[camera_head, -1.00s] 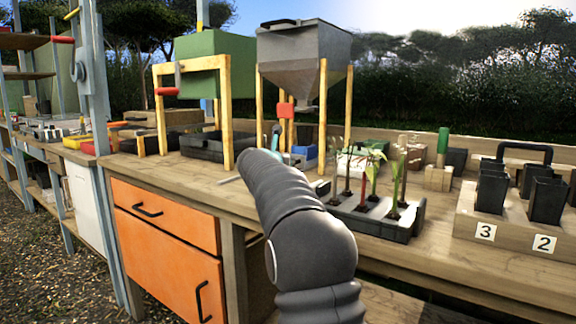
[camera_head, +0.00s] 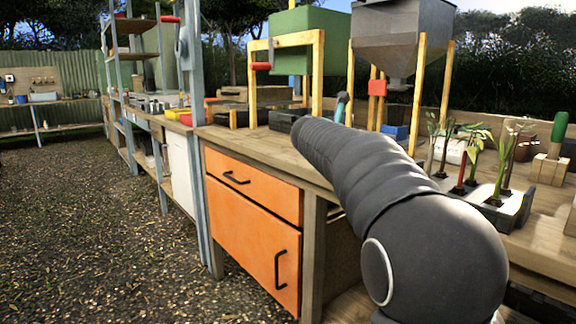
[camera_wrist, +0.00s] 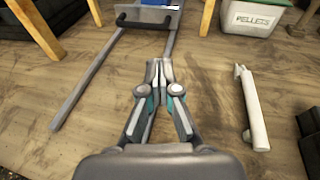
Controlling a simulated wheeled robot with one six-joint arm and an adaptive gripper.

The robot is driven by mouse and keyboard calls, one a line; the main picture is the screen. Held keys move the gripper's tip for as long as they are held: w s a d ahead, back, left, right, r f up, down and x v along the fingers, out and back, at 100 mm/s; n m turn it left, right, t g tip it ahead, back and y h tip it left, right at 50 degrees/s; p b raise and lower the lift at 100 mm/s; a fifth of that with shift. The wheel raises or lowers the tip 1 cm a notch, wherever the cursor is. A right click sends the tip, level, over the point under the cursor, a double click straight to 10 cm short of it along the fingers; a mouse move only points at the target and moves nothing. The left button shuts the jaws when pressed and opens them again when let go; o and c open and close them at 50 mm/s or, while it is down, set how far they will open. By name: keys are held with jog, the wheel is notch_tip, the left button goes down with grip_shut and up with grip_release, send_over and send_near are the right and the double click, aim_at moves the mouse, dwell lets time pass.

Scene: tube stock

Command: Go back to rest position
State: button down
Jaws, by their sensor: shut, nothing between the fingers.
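My gripper (camera_wrist: 159,72) shows in the wrist view over the wooden bench top. Its two fingers are together with nothing between them. In the head view my dark grey arm reaches over the bench from the lower right and hides the gripper.
In the wrist view a white tube-like tool (camera_wrist: 252,108) lies on the bench right of my gripper, with a bin marked PELLETS (camera_wrist: 251,18) behind. In the head view the grey hopper (camera_head: 400,38) stands on wooden legs, and a tray of seedlings (camera_head: 512,212) is at right. Gravel ground (camera_head: 90,230) at left is open.

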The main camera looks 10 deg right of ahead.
jog(key=s+a+r+n+t+y, duration=0.25)
jog(key=s+a+n+y, duration=0.35)
jog(key=n, duration=0.5)
jog(key=s+a+r+n+t+y, duration=0.1)
jog(key=s+a+n+t+y, duration=0.25)
jog(key=a+n, duration=0.6)
jog(key=s+a+f+n+g+y, duration=0.2)
jog(key=s+f+n+g, duration=0.1)
jog(key=s+f+n, duration=0.6)
jog(key=s+a+f+n+g+y, duration=0.3)
jog(key=s+f+n, duration=0.5)
jog(key=s+n, duration=0.1)
jog(key=s+d+f+n+g+h, duration=0.1)
jog(key=s+d+f+n+g, duration=0.1)
jog(key=s+f, duration=0.4)
jog(key=s+d+f+n+g+h, duration=0.1)
jog(key=s+d+f+n+g, duration=0.1)
jog(key=s+f+n, duration=0.3)
jog(key=s+f+g, duration=0.1)
jog(key=s+f, duration=0.1)
jog(key=s, duration=0.2)
jog(key=shift+d+f+h, duration=0.25)
jog(key=shift+d+h, duration=0.05)
jog(key=shift+h, duration=0.05)
